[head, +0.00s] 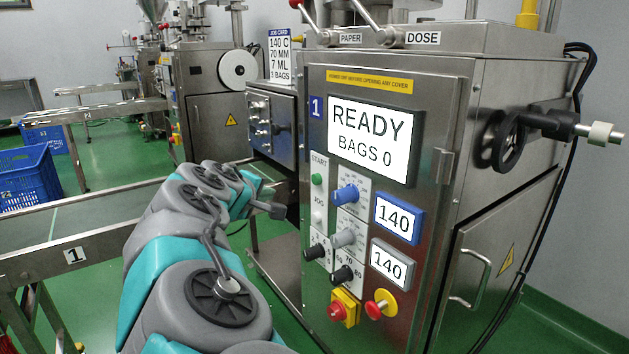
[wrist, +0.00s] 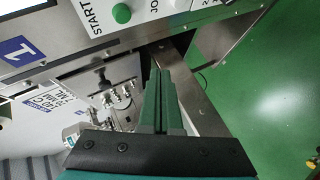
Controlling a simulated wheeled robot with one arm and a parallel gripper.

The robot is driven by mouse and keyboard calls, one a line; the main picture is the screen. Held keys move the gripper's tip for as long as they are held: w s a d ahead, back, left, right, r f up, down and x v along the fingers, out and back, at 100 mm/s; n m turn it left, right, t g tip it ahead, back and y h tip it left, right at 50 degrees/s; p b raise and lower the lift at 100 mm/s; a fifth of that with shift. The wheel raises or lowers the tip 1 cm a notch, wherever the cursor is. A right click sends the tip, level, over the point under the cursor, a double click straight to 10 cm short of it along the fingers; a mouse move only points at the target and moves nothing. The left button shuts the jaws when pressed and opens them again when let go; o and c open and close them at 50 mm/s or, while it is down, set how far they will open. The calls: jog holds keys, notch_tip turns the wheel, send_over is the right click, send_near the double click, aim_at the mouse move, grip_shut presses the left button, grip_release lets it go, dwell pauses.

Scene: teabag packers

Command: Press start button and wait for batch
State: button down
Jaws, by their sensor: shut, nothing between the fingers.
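The green start button (head: 317,180) is on the front panel of machine 1, under the START label. It also shows near the top of the wrist view (wrist: 121,13). The screen (head: 368,138) reads "READY, BAGS 0". My gripper (wrist: 158,75) is shut and empty. In the wrist view its fingertips are below and to the right of the button, apart from it. In the head view my arm reaches up to the left of the panel, and its end is left of and below the button.
A handwheel (head: 505,140) juts out at right. A conveyor (head: 75,255) lies left; blue crates (head: 28,182) stand beyond.

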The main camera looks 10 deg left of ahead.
aim_at(316, 179)
jog(key=shift+w+d, duration=0.1)
jog(key=w+d+p, duration=0.2)
jog(key=w+d, duration=0.3)
jog(key=w, duration=0.1)
jog(key=shift+w+d, duration=0.2)
jog(key=shift+d, duration=0.1)
jog(key=shift+w+p, duration=0.1)
jog(key=shift+p, duration=0.2)
dwell(1.7)
jog(key=shift+w+d, duration=0.25)
